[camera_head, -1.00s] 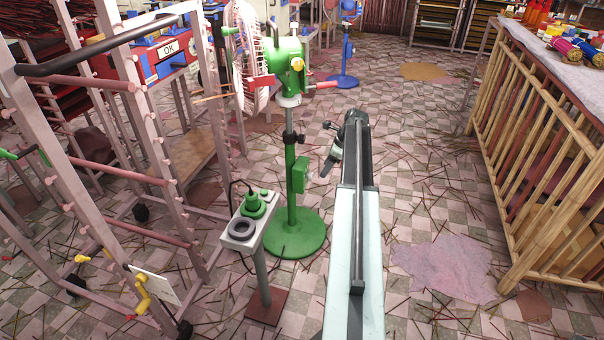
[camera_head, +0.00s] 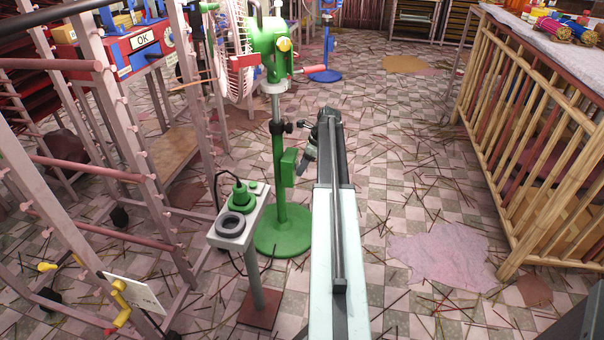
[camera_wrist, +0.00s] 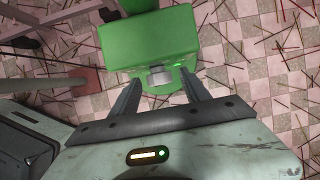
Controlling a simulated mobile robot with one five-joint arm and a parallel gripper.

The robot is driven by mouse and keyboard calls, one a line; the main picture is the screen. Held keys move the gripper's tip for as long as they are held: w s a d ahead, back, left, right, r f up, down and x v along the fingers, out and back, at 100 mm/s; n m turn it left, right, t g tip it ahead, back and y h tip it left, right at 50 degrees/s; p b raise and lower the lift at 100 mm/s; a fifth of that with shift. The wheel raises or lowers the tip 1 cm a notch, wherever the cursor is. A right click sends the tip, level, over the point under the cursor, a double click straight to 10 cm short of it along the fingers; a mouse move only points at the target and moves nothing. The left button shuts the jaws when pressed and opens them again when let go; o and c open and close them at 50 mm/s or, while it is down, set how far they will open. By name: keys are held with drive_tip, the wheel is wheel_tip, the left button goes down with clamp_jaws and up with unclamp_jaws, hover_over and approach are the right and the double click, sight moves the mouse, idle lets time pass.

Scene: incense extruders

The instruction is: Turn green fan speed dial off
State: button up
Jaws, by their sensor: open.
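The green fan (camera_head: 267,50) stands on a green pole with a round green base (camera_head: 283,236). A green control box (camera_head: 289,168) is fixed to the pole; it fills the top middle of the wrist view (camera_wrist: 150,42). A grey dial (camera_wrist: 160,76) sticks out of the box's near face, beside a small lit green spot. My gripper (camera_wrist: 158,92) is open, with one finger on each side of the dial. I cannot tell whether the fingers touch it. In the head view my gripper (camera_head: 306,148) is just right of the box, and the dial cannot be made out.
A grey post (camera_head: 254,225) with a green stepped fitting (camera_head: 239,197) and a dark ring stands left of the fan base. A wooden rack (camera_head: 110,150) fills the left. A bamboo-railed counter (camera_head: 540,150) stands right. The floor between my arm and the counter is open, strewn with sticks.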

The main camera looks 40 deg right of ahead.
drive_tip(key=shift+f, duration=0.1)
clamp_jaws()
drive_tip(key=shift+a, duration=0.1)
drive_tip(key=t+h+b, duration=0.1)
drive_tip(key=h+b, duration=0.1)
drive_tip(key=n+t+h+b, duration=0.1)
drive_tip(key=h+b, duration=0.1)
drive_tip(key=a+t+h+b, duration=0.1)
drive_tip(key=t+h+b, duration=0.1)
drive_tip(key=shift+s+f+n, duration=0.3)
drive_tip(key=shift+s+f, duration=0.05)
drive_tip(key=shift+r, duration=0.1)
idle(0.4)
